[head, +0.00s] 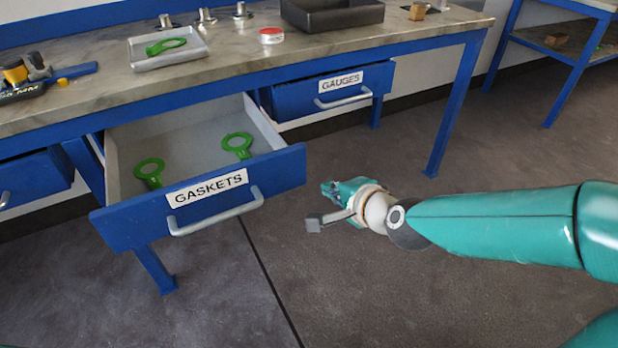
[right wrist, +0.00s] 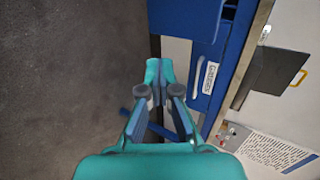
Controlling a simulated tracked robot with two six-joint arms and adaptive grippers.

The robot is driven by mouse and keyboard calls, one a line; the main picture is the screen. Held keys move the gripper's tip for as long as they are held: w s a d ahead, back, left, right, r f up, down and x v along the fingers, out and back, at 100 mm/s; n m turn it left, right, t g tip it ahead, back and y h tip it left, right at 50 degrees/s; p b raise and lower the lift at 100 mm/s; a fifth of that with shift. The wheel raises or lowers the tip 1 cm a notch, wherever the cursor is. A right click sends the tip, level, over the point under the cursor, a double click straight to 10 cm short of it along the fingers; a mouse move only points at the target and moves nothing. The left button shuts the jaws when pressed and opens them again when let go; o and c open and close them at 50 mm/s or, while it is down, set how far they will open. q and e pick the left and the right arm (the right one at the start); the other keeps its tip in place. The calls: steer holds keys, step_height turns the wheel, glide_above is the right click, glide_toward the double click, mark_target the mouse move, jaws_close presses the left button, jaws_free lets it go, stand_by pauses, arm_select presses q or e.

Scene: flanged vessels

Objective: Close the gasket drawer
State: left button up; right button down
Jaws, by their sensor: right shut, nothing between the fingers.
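The gasket drawer (head: 207,196) is a blue-fronted drawer labelled GASKETS, pulled well out from under the workbench in the head view. Its grey bar handle (head: 217,213) runs across the front below the label. Two green ring gaskets (head: 149,172) (head: 237,145) lie inside on the pale drawer floor. My right gripper (head: 328,188) is to the right of the drawer front, apart from it and empty. In the right wrist view its fingers (right wrist: 160,72) are shut together. My left gripper is in neither view.
The GAUGES drawer (head: 330,92) sits under the bench to the right, its front close to the bench. On the worktop (head: 235,50) stand a metal tray (head: 168,58) with a green gasket, a red-and-white tin (head: 271,35) and a dark bin (head: 331,14). Open floor lies in front.

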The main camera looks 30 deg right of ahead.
mark_target(304, 170)
steer(key=x, duration=0.3)
steer(key=r+x, duration=0.1)
steer(key=x, duration=0.4)
steer(key=shift+w+a+b, duration=0.1)
steer(key=shift+w+b, duration=0.2)
steer(key=shift+w, duration=0.85)
